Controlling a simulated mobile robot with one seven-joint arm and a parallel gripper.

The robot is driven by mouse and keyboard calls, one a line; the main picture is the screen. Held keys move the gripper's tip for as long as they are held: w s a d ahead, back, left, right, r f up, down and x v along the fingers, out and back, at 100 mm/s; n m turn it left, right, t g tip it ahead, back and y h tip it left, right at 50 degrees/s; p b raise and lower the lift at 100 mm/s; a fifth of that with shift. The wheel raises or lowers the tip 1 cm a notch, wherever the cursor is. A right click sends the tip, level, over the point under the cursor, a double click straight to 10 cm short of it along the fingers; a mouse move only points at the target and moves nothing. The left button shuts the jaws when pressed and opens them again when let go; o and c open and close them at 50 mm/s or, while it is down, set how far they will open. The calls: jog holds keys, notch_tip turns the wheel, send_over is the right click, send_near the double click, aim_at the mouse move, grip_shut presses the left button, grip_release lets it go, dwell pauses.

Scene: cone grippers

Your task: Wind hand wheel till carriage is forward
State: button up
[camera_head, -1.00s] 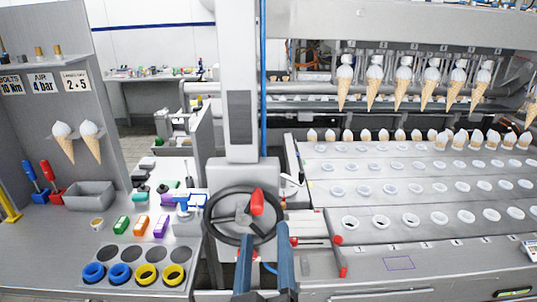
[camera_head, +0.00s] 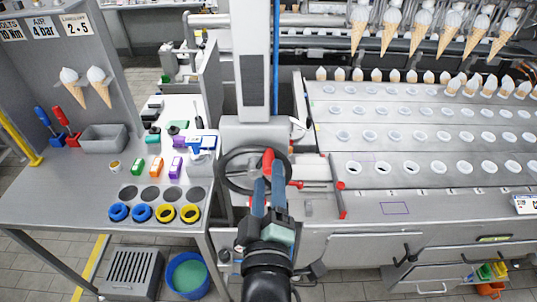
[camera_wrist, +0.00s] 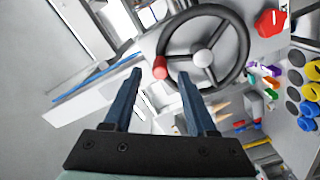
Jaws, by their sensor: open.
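The black hand wheel (camera_head: 221,165) stands upright on a grey housing at the middle of the head view. It also shows in the wrist view (camera_wrist: 240,50), with a silver hub. Its red crank knob (camera_head: 268,160) sits at the right of the hub in the head view and at the wheel's left in the wrist view (camera_wrist: 160,67). My gripper (camera_head: 269,178) is open, its blue fingers pointing at the knob. In the wrist view my fingertips (camera_wrist: 160,74) lie on either side of the knob; contact cannot be told. Which part is the carriage cannot be told.
Cones (camera_head: 420,30) hang in a row at upper right above a grey plate (camera_head: 420,147) with cup holes. A workbench (camera_head: 60,195) with blue and yellow rings is at left. A blue bucket (camera_head: 188,275) stands below. A red knob (camera_wrist: 270,23) sits beside the wheel in the wrist view.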

aim_at(269, 171)
jog(key=shift+w+p, duration=0.55)
jog(key=shift+w, duration=1.7)
jog(key=c, duration=0.9)
grip_shut()
